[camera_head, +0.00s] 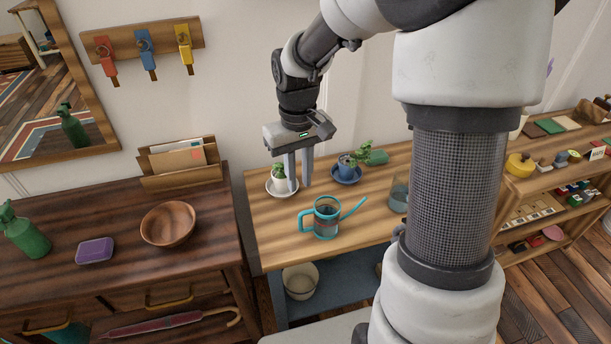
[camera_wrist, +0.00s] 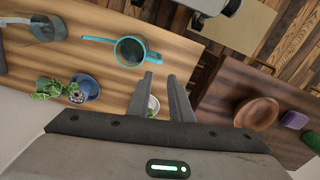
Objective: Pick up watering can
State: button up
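The watering can (camera_head: 326,219) is a see-through vessel with a teal rim, handle and long spout. It stands upright on the light wooden table (camera_head: 270,237), its handle to the left and spout to the right. In the wrist view the watering can (camera_wrist: 131,52) lies beyond my fingertips, its spout pointing left. My gripper (camera_head: 299,189) hangs above the table, behind and left of the can, pointing down. Its two fingers (camera_wrist: 162,74) are apart with nothing between them, and they are clear of the can.
A white potted plant on a saucer (camera_head: 270,188) stands close to the fingers. A dark cabinet (camera_head: 110,212) with a wooden bowl (camera_head: 168,224) stands left.

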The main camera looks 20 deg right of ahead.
aim_at(300, 233)
notch_tip(300, 233, down, 18)
jog(key=b, duration=0.4)
jog(key=shift+r, duration=0.35)
grip_shut()
